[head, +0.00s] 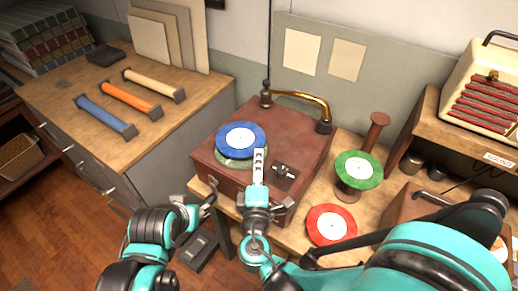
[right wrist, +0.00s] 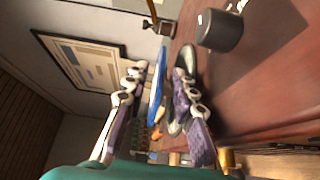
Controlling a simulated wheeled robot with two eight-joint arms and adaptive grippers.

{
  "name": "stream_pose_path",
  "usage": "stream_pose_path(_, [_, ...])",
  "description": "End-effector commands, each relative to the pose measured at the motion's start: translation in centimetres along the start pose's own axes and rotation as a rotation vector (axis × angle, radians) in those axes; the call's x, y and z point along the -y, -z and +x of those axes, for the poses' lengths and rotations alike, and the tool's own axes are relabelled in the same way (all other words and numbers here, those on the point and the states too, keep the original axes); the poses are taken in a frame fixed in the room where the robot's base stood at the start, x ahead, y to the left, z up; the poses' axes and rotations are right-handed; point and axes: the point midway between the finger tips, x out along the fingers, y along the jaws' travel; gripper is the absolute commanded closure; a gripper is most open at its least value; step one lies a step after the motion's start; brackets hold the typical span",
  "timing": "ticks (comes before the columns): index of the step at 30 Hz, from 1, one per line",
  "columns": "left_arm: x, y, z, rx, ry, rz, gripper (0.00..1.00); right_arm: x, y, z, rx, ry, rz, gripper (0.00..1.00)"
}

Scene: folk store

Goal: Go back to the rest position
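My right gripper (head: 259,158) is over the front edge of the brown record player (head: 297,143), at the lower right rim of the blue record (head: 241,136). In the right wrist view its two fingers (right wrist: 160,88) stand apart, with the blue record (right wrist: 154,85) edge-on between them and gaps on either side. The blue record lies over the green-grey turntable (head: 231,160). My left gripper (head: 207,198) is low at the player's front left corner; its finger opening is too small to tell.
A green record (head: 358,164) rests on a spool-like stand right of the player. A red record (head: 331,225) lies at the table's front. A radio (head: 487,84) stands on a raised shelf at right. Blue, orange and cream bars (head: 130,98) lie on the left counter. Floor shows at lower left.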

Motion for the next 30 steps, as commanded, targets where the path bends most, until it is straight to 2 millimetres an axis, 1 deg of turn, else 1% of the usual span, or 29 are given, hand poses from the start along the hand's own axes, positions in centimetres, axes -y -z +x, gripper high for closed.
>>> stream_pose_path(4, [0.0,0.0,0.0,0.0,0.0,0.0,0.6,0.0,0.0,-0.5,-0.001,0.0,0.0,0.74])
stream_pose_path(17, [0.0,0.0,0.0,0.0,0.0,0.0,0.6,0.0,0.0,-0.5,0.0,0.0,0.0,0.74])
stream_pose_path(19, [0.0,0.2,-0.2,0.0,0.0,0.0,0.6,-0.3,0.0,-0.5,0.0,0.0,0.0,0.74])
stream_pose_path(22, [0.0,0.9,-1.3,0.0,0.0,0.0,0.6,-1.6,0.0,-0.5,0.0,0.0,0.0,0.74])
stream_pose_path(27, [0.0,2.7,-3.8,0.0,0.0,0.0,0.6,-4.6,0.1,-0.5,0.0,0.0,0.0,0.74])
stream_pose_path(30, [0.0,3.6,-5.0,0.0,0.0,0.0,0.6,-6.0,0.1,-0.5,0.0,0.0,0.0,0.74])
